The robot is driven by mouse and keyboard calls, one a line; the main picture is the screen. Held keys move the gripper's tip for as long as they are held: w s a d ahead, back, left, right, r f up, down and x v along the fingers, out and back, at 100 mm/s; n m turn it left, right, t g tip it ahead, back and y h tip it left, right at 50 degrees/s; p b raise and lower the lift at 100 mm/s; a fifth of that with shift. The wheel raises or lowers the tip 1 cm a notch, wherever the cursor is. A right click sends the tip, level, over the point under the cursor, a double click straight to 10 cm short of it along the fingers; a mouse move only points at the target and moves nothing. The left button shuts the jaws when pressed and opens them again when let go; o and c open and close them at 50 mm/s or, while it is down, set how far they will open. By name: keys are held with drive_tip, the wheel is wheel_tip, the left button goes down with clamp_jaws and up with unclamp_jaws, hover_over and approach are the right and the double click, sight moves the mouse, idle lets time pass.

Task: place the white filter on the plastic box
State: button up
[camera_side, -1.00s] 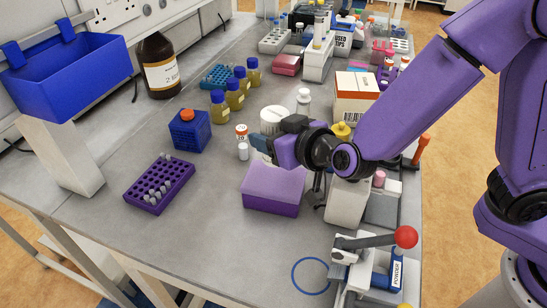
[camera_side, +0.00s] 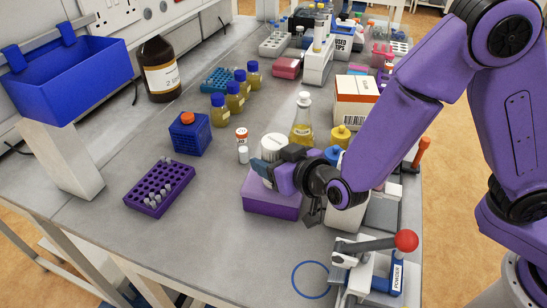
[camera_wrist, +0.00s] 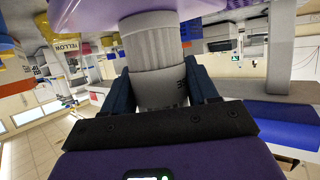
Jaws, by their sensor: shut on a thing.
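The white filter (camera_side: 273,145) is a pale, upright cylinder with a wide ribbed end. It stands over the purple plastic box (camera_side: 271,206), which has a lighter lid. My gripper (camera_side: 268,167) is shut around the filter's middle. In the wrist view, my gripper (camera_wrist: 160,88) has one dark finger on each side of the filter (camera_wrist: 155,60), which carries small black print. The box's lilac lid (camera_wrist: 85,15) shows at the top edge there, close to the filter's end. I cannot tell whether the filter touches the lid. My fingers hide part of the filter in the side view.
A yellow-filled flask (camera_side: 302,125) stands behind my gripper. A small orange-capped bottle (camera_side: 242,137) and a white vial (camera_side: 243,155) stand left of the filter. A red-knobbed lever press (camera_side: 370,260) stands at front right.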

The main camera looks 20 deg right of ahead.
drive_tip(key=o, duration=1.1)
drive_tip(key=shift+r, duration=0.1)
drive_tip(key=v, duration=0.5)
drive_tip(key=shift+s+r, duration=0.1)
drive_tip(key=shift+s, duration=0.05)
wheel_tip(320, 180, up, 7)
